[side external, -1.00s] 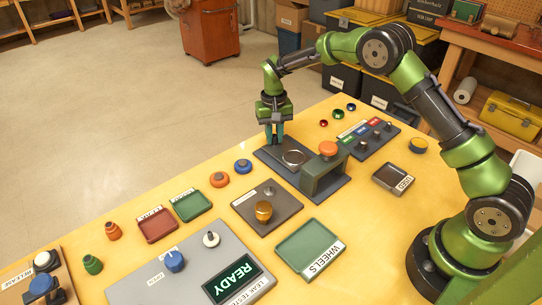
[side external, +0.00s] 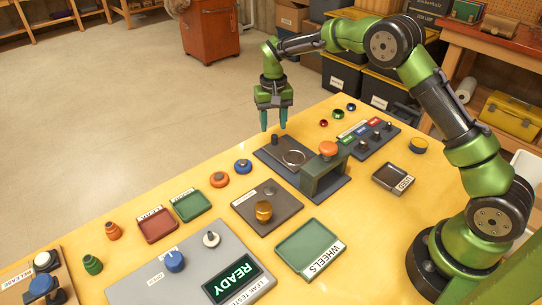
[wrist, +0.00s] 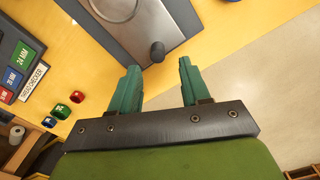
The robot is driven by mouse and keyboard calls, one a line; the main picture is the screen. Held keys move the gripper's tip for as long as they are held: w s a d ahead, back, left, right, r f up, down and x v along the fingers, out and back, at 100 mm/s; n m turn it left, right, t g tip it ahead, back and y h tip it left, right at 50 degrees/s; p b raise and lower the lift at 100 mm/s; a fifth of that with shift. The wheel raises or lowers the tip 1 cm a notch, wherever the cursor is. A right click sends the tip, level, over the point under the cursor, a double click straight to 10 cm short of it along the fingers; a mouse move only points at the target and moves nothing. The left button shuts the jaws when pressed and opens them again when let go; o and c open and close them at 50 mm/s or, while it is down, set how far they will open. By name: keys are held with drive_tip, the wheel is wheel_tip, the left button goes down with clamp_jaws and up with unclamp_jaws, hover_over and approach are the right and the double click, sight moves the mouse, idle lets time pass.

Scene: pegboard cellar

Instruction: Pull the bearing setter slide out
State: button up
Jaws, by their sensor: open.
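The bearing setter (side external: 321,178) is a dark base on the yellow bench, with a grey bridge and an orange knob on top. Its slide (side external: 275,153) is a flat grey plate with a round ring, sticking out from the bridge toward the far bench edge. A short dark post (side external: 274,140) stands at the slide's outer end; the wrist view shows this post (wrist: 157,51) just beyond the fingers. My gripper (side external: 274,127) is open and empty above the post, its teal fingers (wrist: 158,85) apart and not touching it.
A size checker (side external: 372,138) with colored labels stands behind the setter, and small colored rings (side external: 337,114) lie near the far edge. A plate with a brass knob (side external: 264,211) and a green wheels tray (side external: 309,249) are in front. Open floor lies left of the bench.

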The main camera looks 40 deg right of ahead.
wheel_tip(320, 180, up, 12)
drive_tip(key=shift+r, duration=0.25)
drive_tip(key=s+a+r+t+y, duration=0.1)
drive_tip(key=s+r+t, duration=0.1)
drive_tip(key=s, duration=1.3)
drive_tip(key=s+a+r+n+t+y, duration=0.1)
drive_tip(key=s+r+t, duration=0.2)
drive_tip(key=s, duration=1.2)
drive_tip(key=shift+s+a+r+t, duration=0.2)
drive_tip(key=shift+a+r+t, duration=0.15)
drive_tip(key=shift+t, duration=0.75)
